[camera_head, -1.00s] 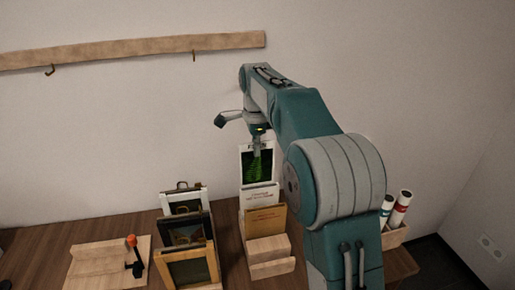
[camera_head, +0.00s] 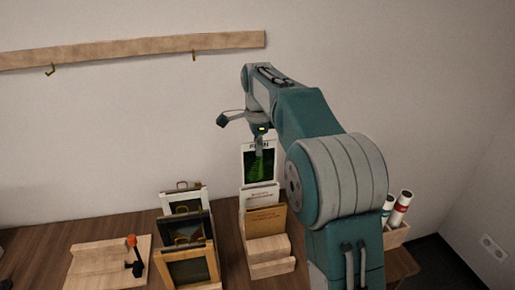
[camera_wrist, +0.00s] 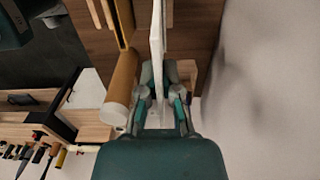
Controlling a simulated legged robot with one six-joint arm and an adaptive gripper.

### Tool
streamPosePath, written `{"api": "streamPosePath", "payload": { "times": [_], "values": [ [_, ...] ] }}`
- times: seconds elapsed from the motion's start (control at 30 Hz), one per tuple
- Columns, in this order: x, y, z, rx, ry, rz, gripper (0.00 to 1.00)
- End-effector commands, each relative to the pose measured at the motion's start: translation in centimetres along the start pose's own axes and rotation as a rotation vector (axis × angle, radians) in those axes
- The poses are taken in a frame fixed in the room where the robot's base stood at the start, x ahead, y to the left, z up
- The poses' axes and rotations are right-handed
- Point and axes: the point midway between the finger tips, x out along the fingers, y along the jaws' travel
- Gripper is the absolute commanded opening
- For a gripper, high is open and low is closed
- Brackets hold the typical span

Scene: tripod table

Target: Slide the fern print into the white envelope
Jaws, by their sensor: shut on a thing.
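The fern print (camera_head: 263,161), a white-bordered card with a green fern on black, stands upright at the back of the wooden rack. My gripper (camera_head: 258,150) is shut on its upper part, coming from above. The white envelope (camera_head: 262,195) stands upright in the rack just below and in front of the print. The print's lower edge meets the envelope's top; I cannot tell whether it is inside or behind. In the wrist view my gripper (camera_wrist: 158,85) pinches a thin white sheet seen edge-on.
A brown envelope (camera_head: 266,219) stands in front of the white one in the wooden rack (camera_head: 272,268). Framed pictures (camera_head: 187,266) stand close on the left. A wooden board (camera_head: 95,266) with an orange-knobbed tool lies further left. Rolled tubes (camera_head: 398,212) stand in a box at right.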

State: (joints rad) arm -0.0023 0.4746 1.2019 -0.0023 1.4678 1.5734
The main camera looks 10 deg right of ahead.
Motion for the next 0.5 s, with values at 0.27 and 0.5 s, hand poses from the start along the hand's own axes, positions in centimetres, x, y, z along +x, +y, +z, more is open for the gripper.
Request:
{"api": "streamPosePath", "payload": {
  "times": [0.27,0.5],
  "values": [
    [0.9,0.0,0.0,0.0,0.0,0.001,0.0],
    [1.9,0.0,0.0,0.0,0.0,0.002,0.0]
  ]
}}
